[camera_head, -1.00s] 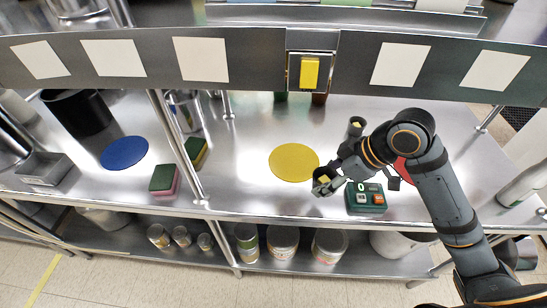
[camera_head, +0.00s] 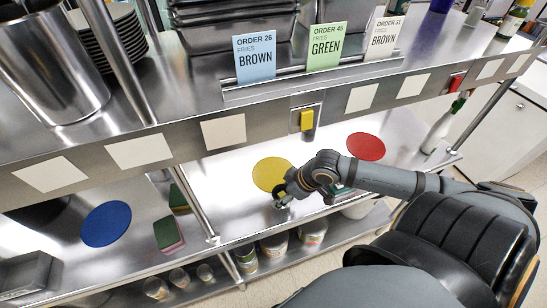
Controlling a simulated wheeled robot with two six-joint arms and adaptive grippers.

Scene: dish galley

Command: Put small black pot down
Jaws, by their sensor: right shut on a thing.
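My right gripper (camera_head: 283,194) reaches in from the right over the steel counter, at the near edge of the yellow round mat (camera_head: 268,172). It is shut on a small dark thing, which I take to be the small black pot (camera_head: 280,204); the fingers hide much of it. I cannot tell whether it touches the counter. My left gripper is not in view.
A blue mat (camera_head: 105,223) lies at left and a red mat (camera_head: 366,146) at right. Sponges (camera_head: 168,235) lie near a shelf post (camera_head: 194,203). An overhead shelf (camera_head: 223,132) carries order cards (camera_head: 326,46). Several cans (camera_head: 274,246) stand below.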

